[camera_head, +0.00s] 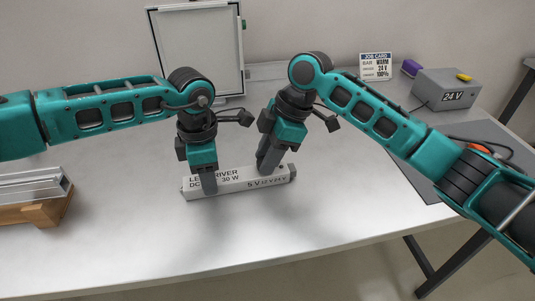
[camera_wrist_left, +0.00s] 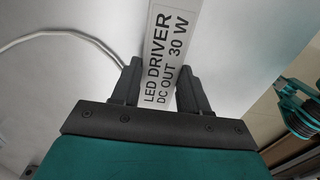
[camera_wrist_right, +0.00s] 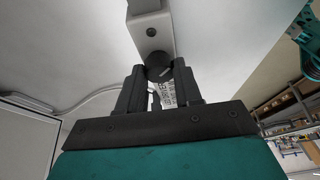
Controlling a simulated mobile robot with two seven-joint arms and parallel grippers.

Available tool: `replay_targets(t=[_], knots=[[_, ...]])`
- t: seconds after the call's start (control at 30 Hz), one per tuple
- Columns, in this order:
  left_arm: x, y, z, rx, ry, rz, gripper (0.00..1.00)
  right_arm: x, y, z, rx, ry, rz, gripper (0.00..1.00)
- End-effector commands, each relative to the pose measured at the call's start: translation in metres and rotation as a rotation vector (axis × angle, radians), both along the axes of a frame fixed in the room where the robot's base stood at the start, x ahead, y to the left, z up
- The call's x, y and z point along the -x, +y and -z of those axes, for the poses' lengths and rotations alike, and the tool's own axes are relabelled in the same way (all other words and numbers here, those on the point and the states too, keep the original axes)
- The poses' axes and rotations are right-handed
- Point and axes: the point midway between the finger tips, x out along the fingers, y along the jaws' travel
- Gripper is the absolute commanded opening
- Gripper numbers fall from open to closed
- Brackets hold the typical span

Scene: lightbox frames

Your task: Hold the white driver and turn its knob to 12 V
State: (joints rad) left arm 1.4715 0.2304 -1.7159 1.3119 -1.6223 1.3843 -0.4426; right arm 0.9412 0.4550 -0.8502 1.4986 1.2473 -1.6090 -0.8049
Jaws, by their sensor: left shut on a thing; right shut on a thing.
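My right gripper (camera_head: 264,168) points down at the driver's right part. In the right wrist view the dark round knob (camera_wrist_right: 158,67) sits between its fingertips, and it is shut on the knob. Which mark the knob points to cannot be told.
A job card (camera_head: 376,66) reads warm, 24 V, 100%. A grey box (camera_head: 447,88) marked 24 V stands at the back right by a dark grey mat (camera_head: 400,162). A framed white panel (camera_head: 197,45) stands behind. A wooden holder (camera_head: 45,208) is at left. The front table is clear.

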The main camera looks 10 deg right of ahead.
Motion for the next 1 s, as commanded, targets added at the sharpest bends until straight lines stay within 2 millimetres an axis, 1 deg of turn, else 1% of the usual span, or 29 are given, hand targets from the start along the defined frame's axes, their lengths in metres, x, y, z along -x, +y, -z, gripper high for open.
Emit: replay_targets(t=[0.27,0.7,1.0], knots=[[0.0001,0.0001,0.0004,0.0,0.0,0.0,0.05,0.001,-0.0003,0.0003,0.001,-0.001,0.121,0.04],[0.0001,0.0002,0.0004,-0.001,0.0,-0.001,0.05,0.0031,0.0003,0.0002,0.001,-0.002,0.482,0.04],[0.0,0.0003,0.0004,-0.001,0.001,-0.001,0.05,0.0038,0.001,-0.0001,0.001,-0.002,0.675,0.04]])
